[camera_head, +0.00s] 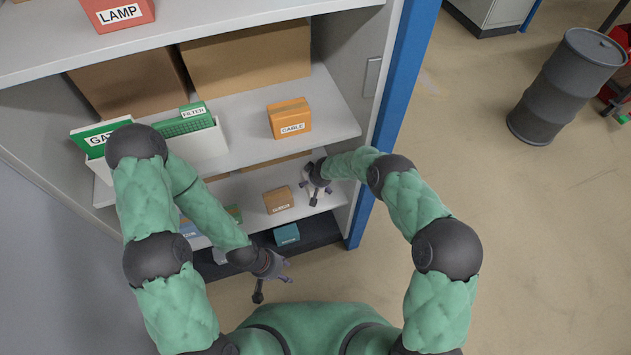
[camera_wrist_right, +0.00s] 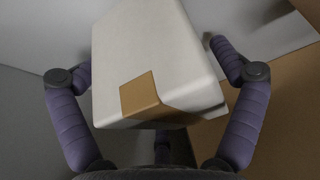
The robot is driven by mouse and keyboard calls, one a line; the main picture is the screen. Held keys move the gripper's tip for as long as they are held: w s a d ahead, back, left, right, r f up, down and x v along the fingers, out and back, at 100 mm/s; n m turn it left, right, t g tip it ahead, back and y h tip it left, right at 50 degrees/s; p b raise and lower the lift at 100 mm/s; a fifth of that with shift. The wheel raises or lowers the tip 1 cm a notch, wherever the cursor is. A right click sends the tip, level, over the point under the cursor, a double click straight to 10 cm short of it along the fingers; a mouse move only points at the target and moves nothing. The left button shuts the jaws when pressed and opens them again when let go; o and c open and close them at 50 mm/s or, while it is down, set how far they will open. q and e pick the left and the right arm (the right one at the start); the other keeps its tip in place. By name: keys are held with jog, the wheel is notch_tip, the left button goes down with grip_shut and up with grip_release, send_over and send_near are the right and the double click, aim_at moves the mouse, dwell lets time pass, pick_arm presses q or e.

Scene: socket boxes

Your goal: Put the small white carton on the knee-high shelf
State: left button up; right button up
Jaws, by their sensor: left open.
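The small white carton (camera_wrist_right: 155,55) with a brown tape patch shows large in the right wrist view, between the fingers of my right gripper (camera_wrist_right: 150,72). In the head view my right gripper (camera_head: 315,190) is over the right part of the lower white shelf (camera_head: 252,217); I cannot make the carton out there. My left gripper (camera_head: 274,280) is open and empty, in front of the shelf unit near its bottom.
A small brown box (camera_head: 278,200) stands on that shelf, left of my right gripper. A teal box (camera_head: 287,234) is below it. An orange CABLE box (camera_head: 289,118) and a white bin (camera_head: 190,152) with green FILTER folders stand on the shelf above. A blue post (camera_head: 381,135) bounds the right side.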

jog(key=shift+s+f, duration=0.2)
jog(key=shift+f, duration=0.1)
jog(key=shift+r, duration=0.25)
